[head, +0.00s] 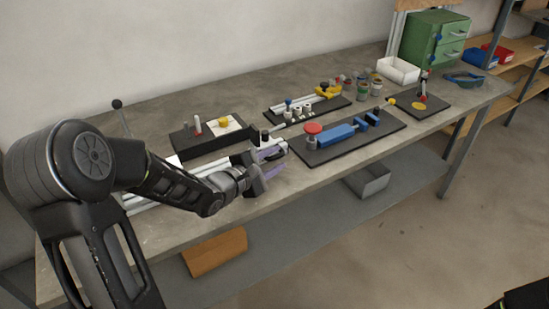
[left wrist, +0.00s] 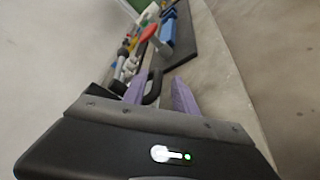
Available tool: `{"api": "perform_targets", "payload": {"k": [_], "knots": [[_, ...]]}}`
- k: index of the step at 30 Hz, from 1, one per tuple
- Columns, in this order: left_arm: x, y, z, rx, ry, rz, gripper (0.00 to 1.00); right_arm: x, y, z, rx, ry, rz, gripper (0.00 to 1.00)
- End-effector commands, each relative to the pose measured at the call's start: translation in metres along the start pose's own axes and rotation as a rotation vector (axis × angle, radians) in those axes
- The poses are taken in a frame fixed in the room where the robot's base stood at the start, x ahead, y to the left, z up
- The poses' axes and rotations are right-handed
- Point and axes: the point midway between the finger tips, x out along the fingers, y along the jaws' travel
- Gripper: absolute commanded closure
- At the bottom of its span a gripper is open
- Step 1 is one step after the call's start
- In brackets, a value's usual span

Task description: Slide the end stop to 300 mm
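A long pale metal rail (head: 137,203) runs along the front left of the bench, partly hidden behind my left arm. At its right end is a dark part with a black knob (head: 265,134), which may be the end stop; I cannot tell for sure. My left gripper (head: 269,160) is beside this end, its purple fingers apart. In the left wrist view, a black loop-shaped handle (left wrist: 153,86) shows between or just beyond the fingers (left wrist: 160,92), nearer the left one. I cannot tell whether they touch it. No scale marking is readable. My right gripper is not seen.
A black board (head: 345,144) with a blue clamp and red knob lies right of my left gripper. Behind are a black board (head: 205,138) and a fixture with a yellow block (head: 328,90).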

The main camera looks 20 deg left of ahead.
Motion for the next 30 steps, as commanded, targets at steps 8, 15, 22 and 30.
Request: {"api": "perform_targets", "payload": {"k": [8, 15, 22, 30], "knots": [[-0.002, 0.003, 0.001, 0.003, -0.002, 0.005, 0.66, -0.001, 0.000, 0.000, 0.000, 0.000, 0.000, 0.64], [-0.027, 0.004, 0.001, 0.003, 0.000, 0.007, 0.66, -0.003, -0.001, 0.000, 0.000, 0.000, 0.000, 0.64], [-0.065, 0.003, 0.000, 0.002, 0.001, 0.004, 0.66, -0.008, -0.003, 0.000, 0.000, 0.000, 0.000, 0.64], [-0.079, 0.001, 0.000, 0.001, -0.001, 0.003, 0.66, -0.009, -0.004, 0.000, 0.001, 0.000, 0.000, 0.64]]}}
